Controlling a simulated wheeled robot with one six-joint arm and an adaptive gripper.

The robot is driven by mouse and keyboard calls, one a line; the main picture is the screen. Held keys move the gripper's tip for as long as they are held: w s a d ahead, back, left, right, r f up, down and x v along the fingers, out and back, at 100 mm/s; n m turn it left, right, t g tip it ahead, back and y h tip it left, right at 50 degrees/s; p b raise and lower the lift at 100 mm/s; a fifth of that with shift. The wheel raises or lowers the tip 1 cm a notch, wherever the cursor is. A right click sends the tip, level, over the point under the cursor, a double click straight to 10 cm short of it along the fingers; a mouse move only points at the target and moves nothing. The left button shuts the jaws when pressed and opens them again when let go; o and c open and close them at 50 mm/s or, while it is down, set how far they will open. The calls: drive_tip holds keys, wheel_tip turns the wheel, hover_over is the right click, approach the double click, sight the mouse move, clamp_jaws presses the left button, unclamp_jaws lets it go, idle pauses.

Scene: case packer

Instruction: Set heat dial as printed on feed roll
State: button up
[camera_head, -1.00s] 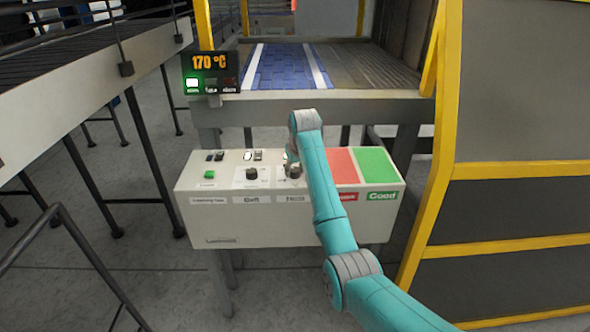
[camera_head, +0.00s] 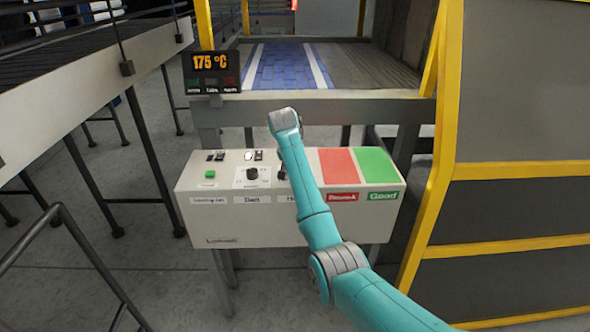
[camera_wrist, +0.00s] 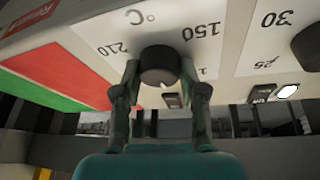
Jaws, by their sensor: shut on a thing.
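The heat dial is a black round knob (camera_wrist: 159,62) on a white panel, with a printed scale marked °C, 150 and 210. My gripper (camera_wrist: 160,72) is shut on it, one finger on each side. In the head view, my arm hides most of the dial and the gripper. The display (camera_head: 211,63) at the upper left reads 175 °C, and its lamps look dark. I cannot make out a feed roll or its print in these frames.
The white control box (camera_head: 245,228) also carries a second black knob (camera_head: 252,173), a green button (camera_head: 210,174), small switches, a red pad (camera_head: 338,164) and a green pad (camera_head: 375,163). A yellow-framed guard (camera_head: 430,190) stands at the right. A conveyor (camera_head: 70,75) is at the left.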

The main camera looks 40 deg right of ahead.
drive_tip(key=m+g, duration=0.1)
drive_tip(key=m, duration=0.2)
drive_tip(key=shift+w+m+h, duration=0.15)
drive_tip(key=shift+m+h, duration=0.15)
drive_tip(key=m+g, duration=0.2)
drive_tip(key=m, duration=0.2)
drive_tip(key=shift+m, duration=0.3)
drive_tip(key=shift+w, duration=0.1)
drive_tip(key=o, duration=1.1)
drive_tip(key=shift+o, duration=0.2)
drive_tip(key=v, duration=1.2)
drive_tip(key=shift+w, duration=0.2)
